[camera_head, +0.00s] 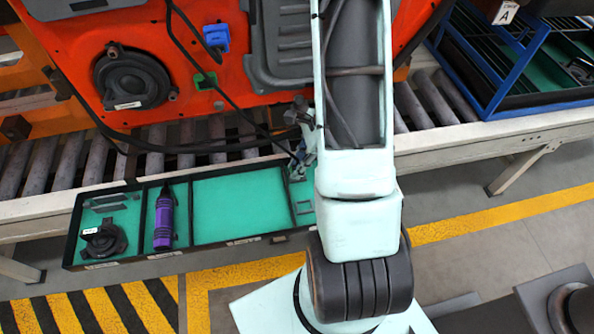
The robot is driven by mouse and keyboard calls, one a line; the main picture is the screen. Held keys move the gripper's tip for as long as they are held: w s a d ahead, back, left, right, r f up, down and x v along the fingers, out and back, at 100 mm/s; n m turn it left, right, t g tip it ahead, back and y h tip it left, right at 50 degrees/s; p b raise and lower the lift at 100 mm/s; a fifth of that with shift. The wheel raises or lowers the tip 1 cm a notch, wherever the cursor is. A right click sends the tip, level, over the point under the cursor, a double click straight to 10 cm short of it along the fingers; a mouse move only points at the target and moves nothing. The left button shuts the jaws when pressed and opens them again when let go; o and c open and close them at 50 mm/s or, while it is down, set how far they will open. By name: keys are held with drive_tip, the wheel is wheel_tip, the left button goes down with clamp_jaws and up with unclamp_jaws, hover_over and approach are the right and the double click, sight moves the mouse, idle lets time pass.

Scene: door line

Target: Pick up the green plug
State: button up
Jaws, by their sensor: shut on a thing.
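My gripper (297,153) is at the left of my pale arm, low over the front edge of the roller line and the tray's right end. It is shut on a small piece at the end of a thin black cable (254,124), which I take to be the green plug. The piece is mostly hidden by the fingers and its colour does not show. A green connector block (205,80) sits on the orange door panel (262,92), up and left of my gripper and apart from it. The cable passes close by this block.
A blue connector (216,37) and a round black speaker (131,78) are on the door. The green-lined tray (187,214) holds a purple tool (164,220) and a black speaker (103,240); its middle compartment is empty. A blue-framed rack (513,75) stands on the rollers at right.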

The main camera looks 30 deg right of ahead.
sight(291, 169)
drive_tip(key=shift+r, duration=0.5)
wheel_tip(291, 169, up, 3)
drive_tip(key=shift+f+p, duration=0.2)
drive_tip(key=shift+p, duration=0.25)
drive_tip(key=s+d+r+p, duration=0.1)
drive_tip(key=s+d+r, duration=0.3)
drive_tip(key=s+r, duration=0.5)
drive_tip(key=s, duration=0.4)
drive_tip(key=shift+s+r, duration=0.2)
drive_tip(key=shift+s, duration=0.05)
drive_tip(key=shift+d, duration=0.1)
